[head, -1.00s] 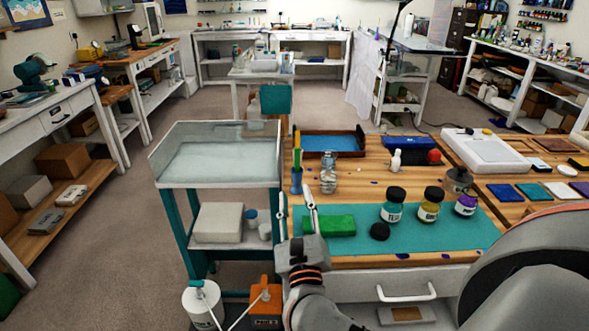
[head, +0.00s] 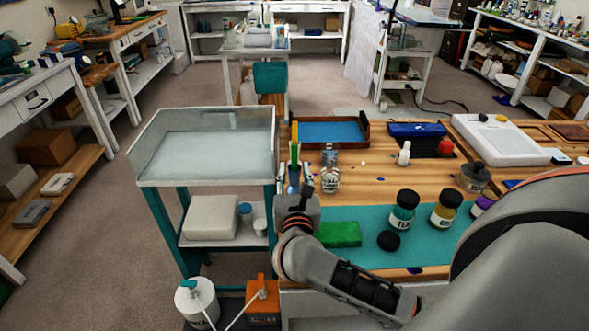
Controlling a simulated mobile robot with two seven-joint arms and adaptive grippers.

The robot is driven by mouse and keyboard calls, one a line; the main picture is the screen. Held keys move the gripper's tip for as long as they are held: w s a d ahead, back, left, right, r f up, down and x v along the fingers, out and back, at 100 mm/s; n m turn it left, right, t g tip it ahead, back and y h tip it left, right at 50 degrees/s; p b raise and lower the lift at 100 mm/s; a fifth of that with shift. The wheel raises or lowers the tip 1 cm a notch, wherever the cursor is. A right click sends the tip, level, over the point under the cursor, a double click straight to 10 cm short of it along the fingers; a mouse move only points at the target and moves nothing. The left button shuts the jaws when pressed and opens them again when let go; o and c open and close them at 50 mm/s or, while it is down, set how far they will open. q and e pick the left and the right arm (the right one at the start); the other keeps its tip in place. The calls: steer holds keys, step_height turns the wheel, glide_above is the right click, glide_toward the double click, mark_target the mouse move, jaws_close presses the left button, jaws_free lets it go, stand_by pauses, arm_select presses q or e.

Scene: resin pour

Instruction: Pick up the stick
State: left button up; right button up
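Thin sticks (head: 295,143), greenish and yellow, stand upright in a small blue holder (head: 293,180) at the left end of the wooden worktable, in the head view. My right gripper (head: 294,174) reaches toward the holder from the front. Its two fingers are apart, one on each side of the holder as I see it, with nothing visibly held. Whether a finger touches the holder or a stick I cannot tell. The lower part of the holder is partly hidden by my gripper. My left gripper is not in view.
A clear bottle (head: 330,172) stands close right of the holder. A blue-lined tray (head: 332,132) lies behind. A green block (head: 339,233), a black lid (head: 388,240) and jars (head: 404,210) sit on the teal mat (head: 365,222). A teal-framed cart (head: 205,150) stands left.

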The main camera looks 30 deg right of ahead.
mark_target(294, 164)
steer(key=x, duration=0.4)
steer(key=shift+w+d+f, duration=0.1)
steer(key=shift+d+f, duration=0.05)
steer(key=shift+f, duration=0.1)
steer(key=shift+c, duration=0.3)
jaws_close()
steer(key=shift+r, duration=0.1)
